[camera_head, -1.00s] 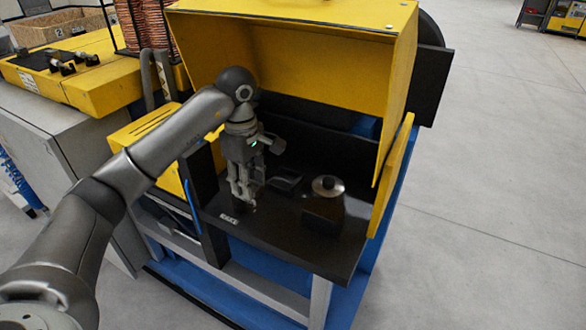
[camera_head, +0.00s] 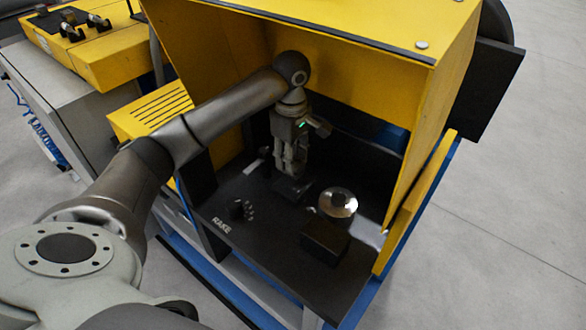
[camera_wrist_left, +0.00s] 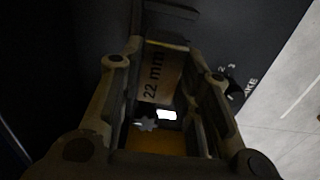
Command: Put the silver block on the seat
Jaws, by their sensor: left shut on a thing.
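My left gripper (camera_head: 290,168) points down inside the yellow hood, over the dark worktop. In the left wrist view a block marked "22 mm" (camera_wrist_left: 158,76) sits between the gripper's fingers, and they are shut on it. It looks brownish grey in the dim light; I take it for the silver block. In the head view the fingers mostly hide it. A low dark piece (camera_head: 292,190) lies just below the fingertips; it may be the seat, but I cannot tell, nor whether the block touches it. My right gripper is not in view.
A shiny round disc (camera_head: 338,202) stands right of the gripper, behind a black box (camera_head: 325,240). A dark knob (camera_head: 242,209) sits by the worktop's lettering. The yellow hood (camera_head: 330,60) encloses the top and back; a yellow side panel (camera_head: 415,205) bounds the right.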

